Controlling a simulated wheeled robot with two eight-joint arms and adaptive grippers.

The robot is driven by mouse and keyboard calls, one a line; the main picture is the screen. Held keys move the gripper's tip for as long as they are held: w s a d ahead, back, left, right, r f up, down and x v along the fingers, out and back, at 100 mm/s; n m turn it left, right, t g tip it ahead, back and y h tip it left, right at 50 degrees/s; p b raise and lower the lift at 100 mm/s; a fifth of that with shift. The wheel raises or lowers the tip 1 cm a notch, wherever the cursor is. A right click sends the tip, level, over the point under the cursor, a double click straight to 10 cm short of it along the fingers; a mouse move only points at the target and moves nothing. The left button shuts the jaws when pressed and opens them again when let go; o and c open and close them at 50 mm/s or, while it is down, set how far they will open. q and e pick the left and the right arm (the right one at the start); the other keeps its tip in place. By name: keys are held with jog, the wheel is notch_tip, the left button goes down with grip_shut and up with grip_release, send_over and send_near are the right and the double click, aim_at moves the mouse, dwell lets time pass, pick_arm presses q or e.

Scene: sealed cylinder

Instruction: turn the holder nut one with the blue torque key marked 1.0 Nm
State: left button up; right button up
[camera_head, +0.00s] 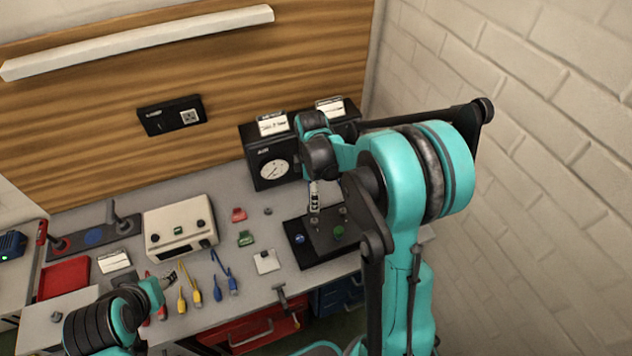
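Two blue-handled tools, one on the left (217,292) and one on the right (233,285), lie on the bench beside yellow and red ones. They look like keys, but no 1.0 Nm marking is readable. A black plate (303,258) at the bench's right carries a blue round part (299,239), a green one (338,231) and small metal posts. I cannot tell which part is holder nut one. My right gripper (315,207) points down above the plate's back part; its fingers are too small to read. My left gripper (171,277) is low, near the red and yellow tools.
A beige box (180,228) with knobs stands left of centre. A black dial gauge (272,168) stands behind the plate. A red piece (239,214), a green piece (245,238) and a white square (267,262) lie between. A red tray (64,279) is at left.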

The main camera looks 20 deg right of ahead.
jog(key=shift+s+d+r, duration=0.1)
jog(key=shift+d, duration=0.05)
jog(key=shift+d+n, duration=0.1)
jog(key=shift+n, duration=0.2)
jog(key=shift+f+b, duration=0.4)
jog(key=shift+f, duration=0.25)
jog(key=shift+f+b, duration=1.1)
jog(key=shift+f, duration=0.65)
jog(key=shift+f+b, duration=0.35)
jog(key=shift+b, duration=0.1)
jog(key=shift+f+b, duration=0.6)
jog(key=shift+f, duration=0.1)
